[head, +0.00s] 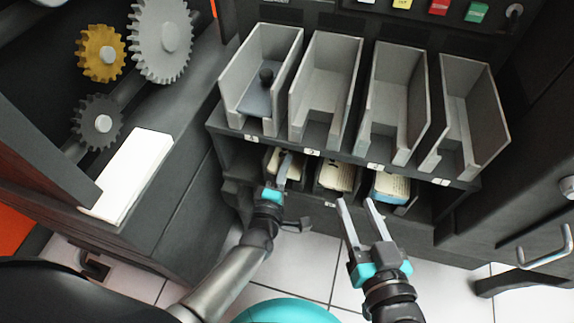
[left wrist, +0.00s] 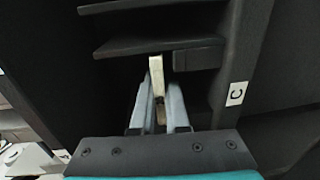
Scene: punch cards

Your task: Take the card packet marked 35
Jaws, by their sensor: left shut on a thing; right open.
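Three card packets sit in the row of slots under the grey bins in the head view: a left one (head: 298,170), a middle one (head: 335,177) and a right one with a blue part (head: 391,187). Their marks are too small to read, so I cannot tell which is marked 35. My left gripper (head: 283,172) reaches into the left slot and hides part of that packet. The left wrist view shows the gripper (left wrist: 159,92) shut on a thin cream packet edge (left wrist: 156,68) between dark shelves. My right gripper (head: 355,202) is open and empty, in front of the slots.
Several open grey bins (head: 385,108) stand above the slots; the leftmost holds a dark block with a knob (head: 265,78). A label C (left wrist: 236,93) is on a post in the left wrist view. Gears (head: 160,38) and a white panel (head: 130,175) are at left. Tiled floor lies below.

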